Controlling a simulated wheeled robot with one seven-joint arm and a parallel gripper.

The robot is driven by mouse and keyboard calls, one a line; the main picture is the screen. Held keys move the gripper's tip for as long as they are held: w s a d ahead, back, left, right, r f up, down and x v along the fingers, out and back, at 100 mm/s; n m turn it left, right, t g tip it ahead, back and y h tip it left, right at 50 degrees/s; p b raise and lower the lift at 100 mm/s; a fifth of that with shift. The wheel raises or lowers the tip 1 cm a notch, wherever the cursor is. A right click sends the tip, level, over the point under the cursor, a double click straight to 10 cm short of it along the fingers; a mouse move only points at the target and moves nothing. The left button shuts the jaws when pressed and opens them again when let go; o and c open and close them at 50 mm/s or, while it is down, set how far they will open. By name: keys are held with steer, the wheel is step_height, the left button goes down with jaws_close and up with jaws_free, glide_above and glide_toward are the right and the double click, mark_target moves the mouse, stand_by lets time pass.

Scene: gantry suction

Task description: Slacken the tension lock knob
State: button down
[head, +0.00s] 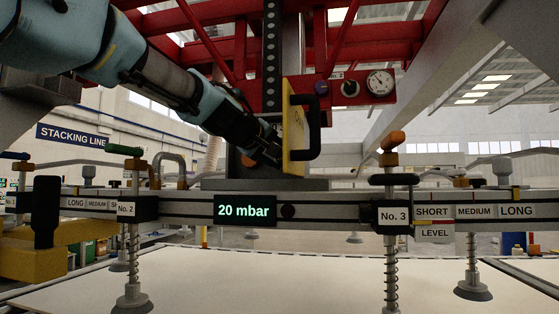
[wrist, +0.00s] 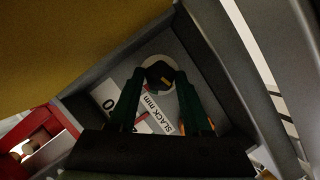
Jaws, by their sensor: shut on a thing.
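The tension lock knob (wrist: 160,72) is a small dark knob on a pale round disc in the wrist view, set inside a grey recess. The two dark green fingers of my gripper (wrist: 161,80) reach in from either side and are shut on it. A white label (wrist: 160,114) reading "SLACK mm" lies beside the knob, partly hidden by the fingers. In the head view my gripper (head: 272,158) is at the left side of an upright yellow panel (head: 294,128), and the knob is hidden there.
A black handle (head: 313,126) projects from the panel's right side. Below runs a grey beam (head: 340,207) with a "20 mbar" display (head: 245,209) and sprung suction cups. Red gantry framework (head: 220,50) and a pressure gauge (head: 380,82) are above. In the wrist view, recess walls closely surround the fingers.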

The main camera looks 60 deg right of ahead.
steer(key=c, duration=0.6)
jaws_free()
steer(key=b+v, duration=0.3)
steer(key=v, duration=0.7)
steer(key=shift+a+r, duration=0.15)
steer(key=shift+a, duration=0.25)
steer(key=shift+a, duration=0.1)
